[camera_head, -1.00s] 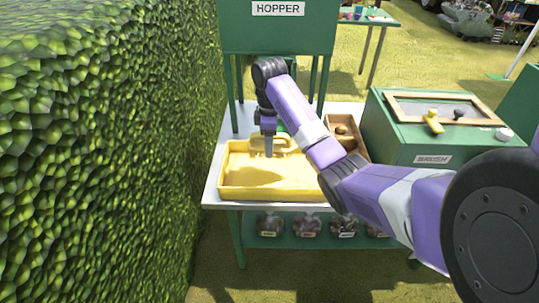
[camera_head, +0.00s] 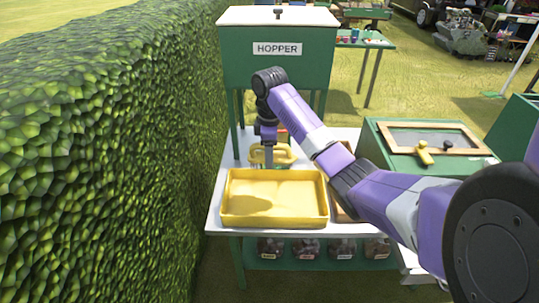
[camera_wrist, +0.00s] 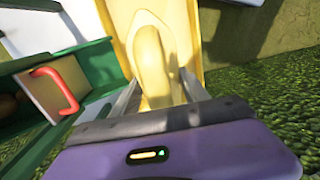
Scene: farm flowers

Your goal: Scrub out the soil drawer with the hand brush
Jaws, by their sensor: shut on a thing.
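The soil drawer (camera_head: 275,220) is a shallow yellow tray on the white table in the head view. Its inside looks yellow with a shadowed area; I cannot make out any soil. My gripper (camera_head: 268,158) is just behind the tray's back edge, pointing down. It is shut on a yellow piece with a looped handle, apparently the hand brush (camera_head: 287,153). In the wrist view the rounded yellow handle (camera_wrist: 155,65) sits between the fingers. Its underside is hidden, so I cannot tell whether it touches the table.
The green hopper (camera_head: 278,75) stands above the back of the table. A tall hedge (camera_head: 110,150) runs close along the left. A green box (camera_head: 400,140) stands to the right. A small wooden drawer with a red handle (camera_wrist: 62,85) shows in the wrist view. Several labelled jars (camera_head: 310,248) sit below.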

